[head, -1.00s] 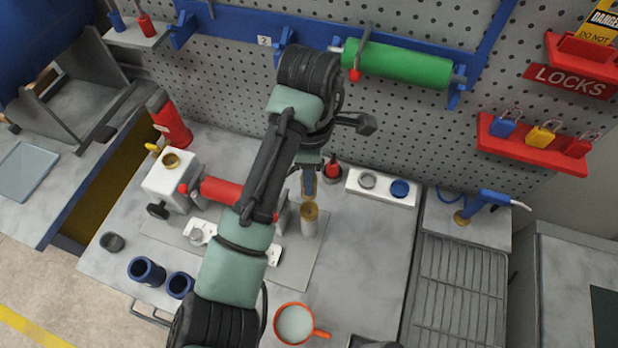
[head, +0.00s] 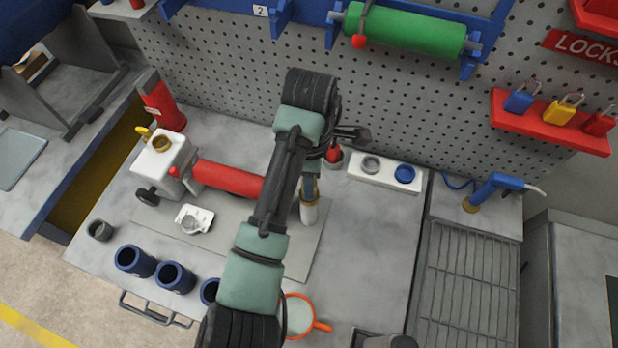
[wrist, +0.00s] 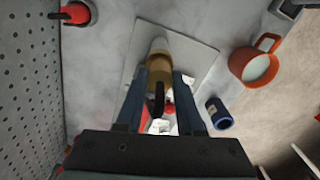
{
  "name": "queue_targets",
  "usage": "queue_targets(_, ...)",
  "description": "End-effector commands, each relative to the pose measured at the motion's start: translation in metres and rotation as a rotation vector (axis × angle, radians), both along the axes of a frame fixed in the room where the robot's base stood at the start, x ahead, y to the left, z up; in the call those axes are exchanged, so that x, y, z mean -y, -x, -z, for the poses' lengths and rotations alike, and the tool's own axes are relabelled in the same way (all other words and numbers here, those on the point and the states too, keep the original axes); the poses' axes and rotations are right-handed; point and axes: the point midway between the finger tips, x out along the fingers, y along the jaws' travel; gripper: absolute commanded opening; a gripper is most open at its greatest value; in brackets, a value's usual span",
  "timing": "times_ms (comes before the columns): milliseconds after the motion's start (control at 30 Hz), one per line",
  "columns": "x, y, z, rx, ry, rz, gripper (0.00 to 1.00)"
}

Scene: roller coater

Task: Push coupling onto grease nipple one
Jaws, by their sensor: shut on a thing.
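My gripper (wrist: 158,93) is shut on a pale cylinder (head: 309,212) with a brass-coloured upper part, on the grey plate. In the wrist view the brass part (wrist: 160,70) and the pale end show between my dark blue fingers, with a dark piece nearer the palm. Whether this cylinder is the coupling, I cannot tell. A red roller (head: 228,178) lies left of my gripper, beside a white block (head: 160,165) with a brass ring on top and a yellow knob. No grease nipple can be clearly made out. My arm hides the roller's right end.
Several blue cups (head: 136,261) stand at the front, beside an orange mug (head: 300,318). Behind my gripper are a red-topped bottle and a white tray (head: 385,179). A blue tool (head: 492,188) stands at right. Clear bench lies right of my gripper.

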Motion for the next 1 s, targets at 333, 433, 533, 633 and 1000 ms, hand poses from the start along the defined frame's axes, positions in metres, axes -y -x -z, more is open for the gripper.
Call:
queue_targets(333,0.0,0.0,0.003,0.001,0.0,0.0,0.0)
queue_targets(433,0.0,0.0,0.003,0.001,-0.001,0.0,0.55)
queue_targets(533,0.0,0.0,0.003,0.001,-0.001,0.0,0.67)
queue_targets(633,0.0,0.0,0.003,0.001,0.0,0.0,0.67)
queue_targets(1000,0.0,-0.001,-0.018,0.005,0.0,0.001,0.67)
